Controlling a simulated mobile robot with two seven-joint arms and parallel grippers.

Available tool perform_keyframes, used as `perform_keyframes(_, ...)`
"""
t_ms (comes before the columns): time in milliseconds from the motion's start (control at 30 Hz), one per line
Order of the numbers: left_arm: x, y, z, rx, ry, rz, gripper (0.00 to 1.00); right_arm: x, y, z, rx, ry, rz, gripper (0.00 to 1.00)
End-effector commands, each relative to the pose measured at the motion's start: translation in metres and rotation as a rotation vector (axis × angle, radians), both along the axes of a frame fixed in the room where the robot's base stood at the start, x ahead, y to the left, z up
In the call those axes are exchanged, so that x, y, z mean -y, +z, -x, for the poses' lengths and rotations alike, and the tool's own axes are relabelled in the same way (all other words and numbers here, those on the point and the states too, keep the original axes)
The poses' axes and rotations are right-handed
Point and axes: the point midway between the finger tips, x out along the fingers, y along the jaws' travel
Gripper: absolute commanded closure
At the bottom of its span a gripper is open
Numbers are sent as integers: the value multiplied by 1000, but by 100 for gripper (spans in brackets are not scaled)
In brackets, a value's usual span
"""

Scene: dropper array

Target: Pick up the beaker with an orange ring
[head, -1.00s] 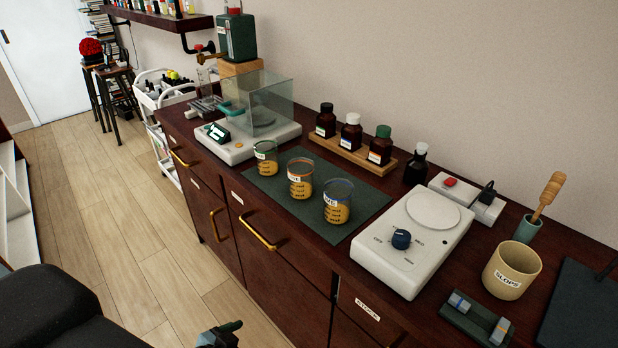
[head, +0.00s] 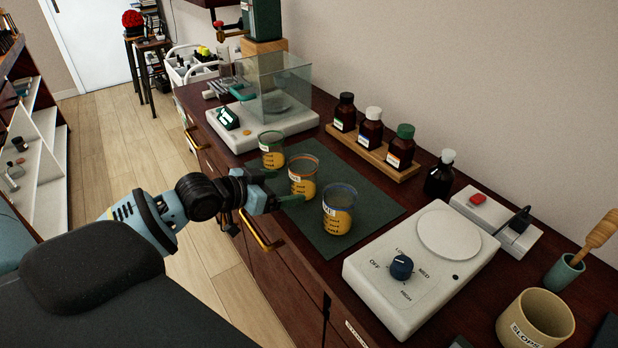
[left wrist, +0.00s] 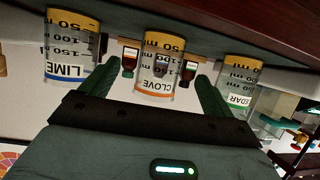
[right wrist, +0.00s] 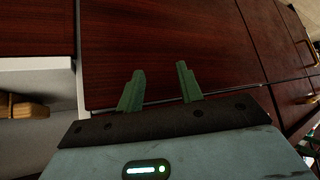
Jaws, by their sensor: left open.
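The beaker with an orange ring (head: 303,180) holds a yellow-orange liquid and stands upright on a dark green mat (head: 368,190), between two similar beakers. In the left wrist view this beaker (left wrist: 158,65) looks upside down and reads CLOVE. It shows between the two green fingers of my left gripper (head: 288,186), which is open and empty, at the mat's front edge just before the beaker. I cannot tell whether the fingers reach around it. My right gripper (right wrist: 160,72) is open and empty, facing dark wood fronts, outside the head view.
A green-ringed beaker (head: 271,152) stands to the left and a blue-ringed one (head: 339,212) to the right, both close. Behind are a wooden rack (head: 378,158) with bottles and a glass-shielded balance (head: 233,132). A white hotplate (head: 425,262) is at right.

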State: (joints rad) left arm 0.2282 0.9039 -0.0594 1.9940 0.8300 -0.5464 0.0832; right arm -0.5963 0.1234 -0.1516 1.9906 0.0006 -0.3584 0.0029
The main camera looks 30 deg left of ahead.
Motion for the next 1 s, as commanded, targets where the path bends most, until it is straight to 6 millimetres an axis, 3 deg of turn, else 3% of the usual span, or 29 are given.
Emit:
perform_keyframes(267,6,-9,-18,0,2,2,12,-2,-8,16,-36,-5,-4,64)
perform_keyframes(567,8,-12,-24,0,1,1,12,-5,-7,12,-29,-12,-11,64)
perform_keyframes(1000,19,-34,-65,1,1,1,12,-3,-6,9,-22,-7,-7,64)
